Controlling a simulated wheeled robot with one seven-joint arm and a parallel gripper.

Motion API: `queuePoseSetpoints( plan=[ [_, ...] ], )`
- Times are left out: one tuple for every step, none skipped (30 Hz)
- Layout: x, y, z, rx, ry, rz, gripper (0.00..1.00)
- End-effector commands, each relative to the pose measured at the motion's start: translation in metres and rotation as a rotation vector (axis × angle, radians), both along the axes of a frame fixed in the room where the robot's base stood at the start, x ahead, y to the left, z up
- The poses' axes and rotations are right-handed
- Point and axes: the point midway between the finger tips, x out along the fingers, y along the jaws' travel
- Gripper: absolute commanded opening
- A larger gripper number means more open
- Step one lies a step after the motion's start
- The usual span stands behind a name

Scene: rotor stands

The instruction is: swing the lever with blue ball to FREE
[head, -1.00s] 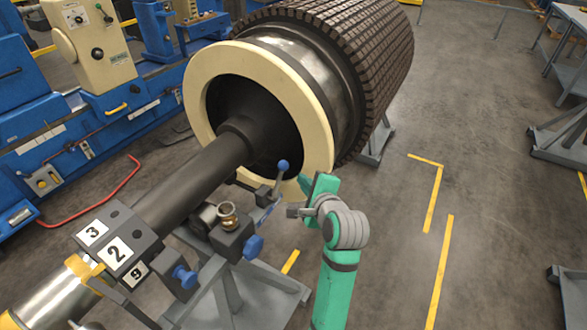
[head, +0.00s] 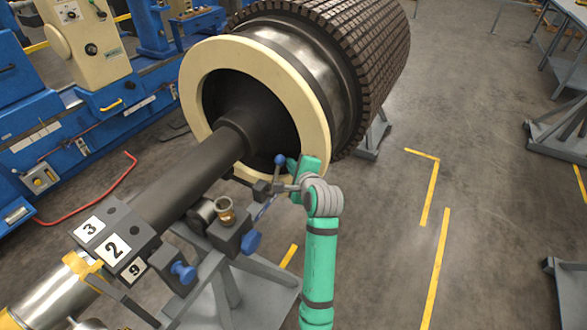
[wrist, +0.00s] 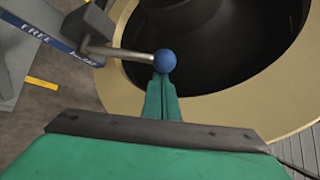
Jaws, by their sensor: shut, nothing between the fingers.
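The lever's blue ball (head: 280,159) tops a short metal rod on the stand beside the rotor shaft. In the wrist view the blue ball (wrist: 164,61) is right at the tips of my shut gripper (wrist: 162,88), and its rod (wrist: 120,52) runs left to a dark pivot. I cannot tell whether ball and fingertips touch. A blue label plate reading FREE (wrist: 38,32) lies left of the ball; its other word is too small to read. In the head view my green gripper (head: 285,185) is at the lever's right side, its fingertips partly hidden.
The large rotor (head: 330,60) with its cream ring (head: 318,130) rises just behind the lever. Open floor (head: 390,230) lies to the right.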

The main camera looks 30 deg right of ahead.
Motion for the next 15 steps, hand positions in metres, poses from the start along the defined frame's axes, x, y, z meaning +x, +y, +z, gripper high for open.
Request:
queuePoseSetpoints(
  plan=[
    [0.0027,-0.0005,-0.0007,0.0,0.0,0.0,0.0],
    [0.0035,-0.0007,-0.0013,0.0,0.0,0.0,0.0],
    [0.0044,-0.0011,-0.0017,0.0,0.0,0.0,0.0],
    [0.0047,-0.0012,-0.002,0.0,0.0,0.0,0.0],
    [0.005,-0.0012,-0.0021,0.0,0.0,0.0,0.0],
    [0.0051,-0.0009,-0.0021,-0.001,0.0,0.0,0.0],
    [0.0053,-0.0005,-0.0021,0.0,0.001,0.002,0.0],
    [0.0055,0.0001,-0.0021,0.0,0.001,0.002,0.0],
    [0.006,0.0011,-0.0021,-0.001,0.0,0.004,0.0],
    [0.0061,0.0015,-0.0021,0.0,0.001,0.004,0.0],
    [0.0061,0.0016,-0.0021,0.0,0.001,0.004,0.0],
    [0.0061,0.0017,-0.0021,0.0,0.001,0.004,0.0],
    [0.006,0.0017,-0.002,-0.001,0.0,0.004,0.0],
    [0.006,0.0019,-0.002,-0.002,0.0,0.004,0.0],
    [0.0058,0.0021,-0.002,-0.004,-0.001,0.004,0.0]
  ],
)
